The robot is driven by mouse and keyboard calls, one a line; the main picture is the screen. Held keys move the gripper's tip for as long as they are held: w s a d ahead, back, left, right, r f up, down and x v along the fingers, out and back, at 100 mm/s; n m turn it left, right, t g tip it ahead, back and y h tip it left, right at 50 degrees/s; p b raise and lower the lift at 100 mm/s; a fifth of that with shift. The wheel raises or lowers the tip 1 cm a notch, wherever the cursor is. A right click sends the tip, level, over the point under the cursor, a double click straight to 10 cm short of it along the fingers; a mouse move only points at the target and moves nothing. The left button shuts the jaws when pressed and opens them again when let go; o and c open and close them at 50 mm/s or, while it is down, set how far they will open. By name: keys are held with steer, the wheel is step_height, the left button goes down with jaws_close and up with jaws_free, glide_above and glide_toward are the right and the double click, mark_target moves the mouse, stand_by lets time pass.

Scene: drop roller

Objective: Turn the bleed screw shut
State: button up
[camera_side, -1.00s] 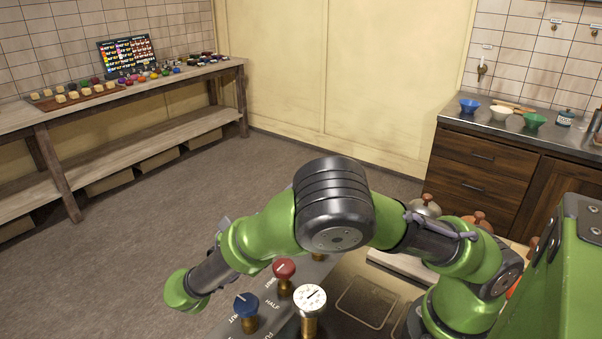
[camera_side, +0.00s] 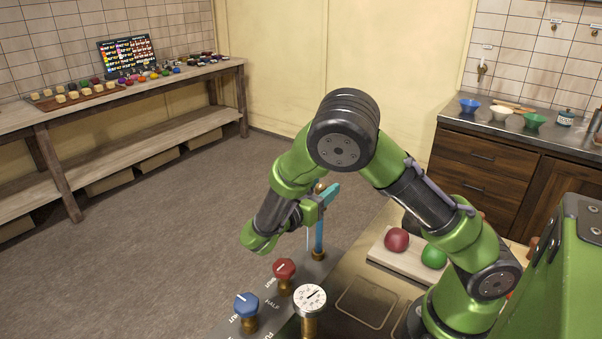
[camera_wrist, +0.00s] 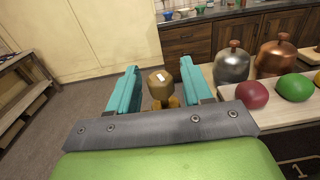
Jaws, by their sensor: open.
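The bleed screw appears to be the brass faceted head (camera_wrist: 157,88) with a white mark on top. In the wrist view it stands between my gripper's two teal fingers (camera_wrist: 159,70), with a gap on both sides. My gripper is open and holds nothing. In the side view my gripper (camera_side: 322,212) is over the far end of the grey panel. A brass base (camera_side: 318,255) shows there below a teal finger, and my gripper hides part of what is above it. Whether the fingers are level with the head is hard to tell.
A red knob (camera_side: 284,268), a blue knob (camera_side: 246,303) and a white dial gauge (camera_side: 310,297) stand nearer on the panel. A board (camera_side: 388,261) with a dark red ball (camera_side: 397,239) and a green ball (camera_side: 434,257) lies right. Metal domed pots (camera_wrist: 233,64) stand behind it.

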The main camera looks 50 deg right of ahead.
steer(key=c, duration=0.9)
steer(key=shift+m+g, duration=0.3)
steer(key=shift+g, duration=0.3)
steer(key=m+g+y, duration=0.1)
steer(key=m+g, duration=0.1)
steer(key=g, duration=0.2)
steer(key=m+g+y, duration=0.1)
steer(key=m+g, duration=0.2)
steer(key=g, duration=0.1)
steer(key=shift+f+y, duration=0.1)
steer(key=shift+y, duration=0.3)
steer(key=m+g+y, duration=0.5)
jaws_close()
steer(key=shift+m, duration=0.3)
steer(key=shift+r, duration=0.2)
steer(key=o, duration=0.9)
jaws_free()
steer(key=shift+f, duration=0.1)
